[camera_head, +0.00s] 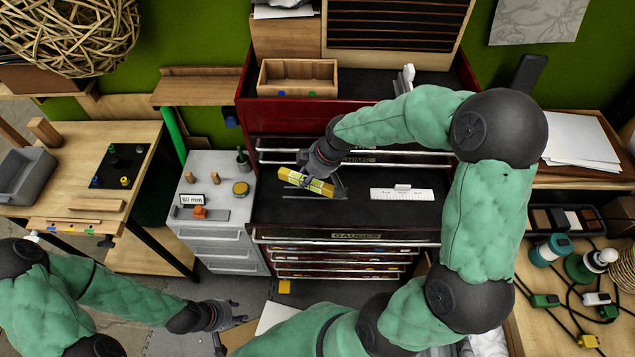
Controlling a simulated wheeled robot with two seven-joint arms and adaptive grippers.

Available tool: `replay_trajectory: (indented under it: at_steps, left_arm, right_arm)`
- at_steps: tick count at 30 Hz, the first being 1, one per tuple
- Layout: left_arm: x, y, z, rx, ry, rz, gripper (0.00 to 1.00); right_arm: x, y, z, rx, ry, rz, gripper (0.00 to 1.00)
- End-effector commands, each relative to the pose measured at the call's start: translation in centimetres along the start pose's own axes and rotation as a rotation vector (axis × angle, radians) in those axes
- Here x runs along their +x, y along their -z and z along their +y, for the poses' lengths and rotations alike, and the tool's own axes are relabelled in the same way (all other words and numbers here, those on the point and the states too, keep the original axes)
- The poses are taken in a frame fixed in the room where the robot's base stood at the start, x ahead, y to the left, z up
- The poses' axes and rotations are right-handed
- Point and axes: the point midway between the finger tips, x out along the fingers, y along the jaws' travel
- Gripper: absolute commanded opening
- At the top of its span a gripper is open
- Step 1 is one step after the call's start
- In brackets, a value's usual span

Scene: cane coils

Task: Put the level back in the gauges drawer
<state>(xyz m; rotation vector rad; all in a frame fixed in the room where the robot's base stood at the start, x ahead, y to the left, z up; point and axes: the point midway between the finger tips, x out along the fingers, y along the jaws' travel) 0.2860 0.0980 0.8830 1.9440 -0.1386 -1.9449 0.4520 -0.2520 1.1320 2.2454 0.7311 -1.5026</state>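The yellow level (307,183) is at the left part of the gauges drawer (365,215), slightly tilted. The drawer is pulled out, with its GAUGES label on the front edge. My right gripper (312,176) reaches in from above and is closed around the level; its fingers partly cover it. Whether the level touches the drawer floor is hard to tell. My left gripper (238,314) is low at the left, in front of the cabinet, empty with its fingers apart.
A white ruler-like gauge (402,194) lies in the drawer's right half, and a thin dark strip lies near the level. The SHIMS drawer front is just behind. A grey side cabinet (217,238) stands left. A wooden tray (298,78) sits on the red chest.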

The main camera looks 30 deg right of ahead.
Motion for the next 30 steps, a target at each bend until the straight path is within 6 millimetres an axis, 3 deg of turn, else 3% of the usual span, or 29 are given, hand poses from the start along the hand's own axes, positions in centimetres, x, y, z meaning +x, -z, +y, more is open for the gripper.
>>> replay_trajectory:
  at_steps: [3, 13, 19, 30]
  left_arm:
    - [0.1, 0.0, -0.1, 0.000, 0.000, 0.000, 0.40]
    - [0.3, 0.0, -0.1, 0.000, 0.000, 0.000, 0.40]
    - [0.1, 0.0, 0.0, 0.000, 0.000, 0.000, 0.40]
    - [0.2, 0.0, -0.1, 0.000, 0.000, 0.000, 0.40]
  right_arm:
    - [1.4, -1.3, 1.3, 0.005, 0.000, -0.001, 0.00]
    - [3.2, -2.9, 3.1, 0.004, 0.000, 0.000, 0.00]
    - [5.5, -3.7, 3.0, 0.002, 0.001, 0.000, 0.00]
    - [6.0, -3.9, 3.0, 0.000, -0.002, 0.002, 0.00]
